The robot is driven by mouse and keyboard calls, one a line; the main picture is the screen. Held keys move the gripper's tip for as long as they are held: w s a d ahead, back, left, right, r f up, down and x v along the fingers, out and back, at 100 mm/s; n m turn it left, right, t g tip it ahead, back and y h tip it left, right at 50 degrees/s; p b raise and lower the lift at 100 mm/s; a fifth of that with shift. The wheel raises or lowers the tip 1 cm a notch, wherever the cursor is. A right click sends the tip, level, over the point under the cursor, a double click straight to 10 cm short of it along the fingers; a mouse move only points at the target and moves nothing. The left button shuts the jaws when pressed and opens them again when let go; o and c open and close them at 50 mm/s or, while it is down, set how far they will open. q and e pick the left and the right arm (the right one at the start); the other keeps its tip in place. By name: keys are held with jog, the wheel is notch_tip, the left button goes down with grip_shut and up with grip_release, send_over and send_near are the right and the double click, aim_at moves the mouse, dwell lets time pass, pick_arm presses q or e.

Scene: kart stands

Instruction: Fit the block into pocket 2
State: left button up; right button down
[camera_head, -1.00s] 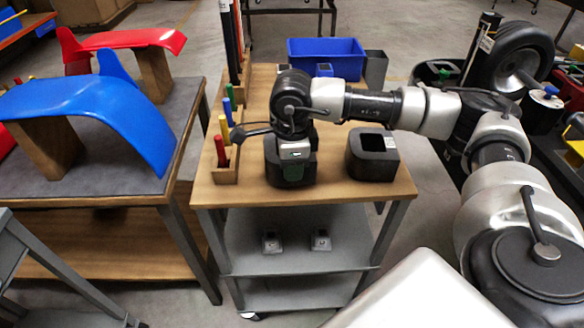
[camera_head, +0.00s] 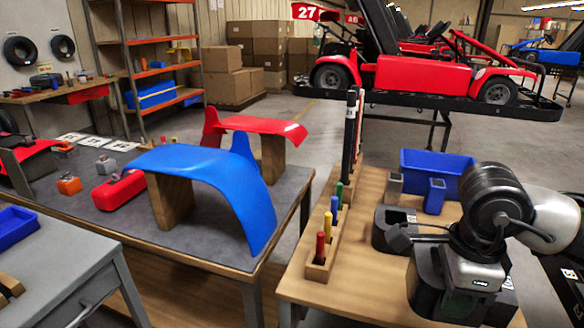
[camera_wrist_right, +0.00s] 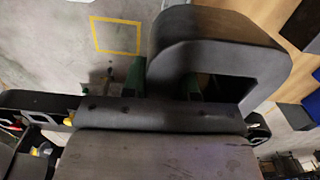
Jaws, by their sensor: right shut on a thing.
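My right gripper (camera_head: 462,298) is low over the wooden table, its fingertips hidden by its own housing in the head view. In the right wrist view its green finger pads (camera_wrist_right: 163,80) show, with a dark wall between them. That wall seems part of a dark rounded body (camera_wrist_right: 235,38) with a square opening, close at the fingers. I cannot tell whether this body is the held block or a pocket piece. A dark rounded pocket piece (camera_head: 388,240) with a white label sits on the table just left of the gripper. No pocket number is readable. My left gripper is out of view.
A rack (camera_head: 322,268) with coloured handles runs along the table's left side. Behind the pocket piece stand a grey cup (camera_head: 393,187), a small blue cup (camera_head: 435,196) and a blue bin (camera_head: 460,172). Blue (camera_head: 205,170) and red fenders (camera_head: 262,126) stand on the grey table at left.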

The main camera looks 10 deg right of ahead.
jog(key=shift+w+a+n+p, duration=0.25)
jog(key=shift+a+n+p, duration=0.1)
jog(key=shift+n, duration=0.35)
pick_arm(q)
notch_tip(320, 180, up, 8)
jog(key=p, duration=0.7)
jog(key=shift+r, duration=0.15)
jog(key=shift+p, duration=0.3)
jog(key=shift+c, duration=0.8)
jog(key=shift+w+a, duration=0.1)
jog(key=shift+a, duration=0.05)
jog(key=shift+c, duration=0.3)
pick_arm(e)
jog(key=w+a+f+n, duration=0.1)
jog(key=a+f+n, duration=0.2)
jog(key=n, duration=0.8)
jog(key=w+a+f+n, duration=0.2)
jog(key=a+f+n, duration=0.2)
jog(key=a+n, duration=0.4)
jog(key=n, duration=0.3)
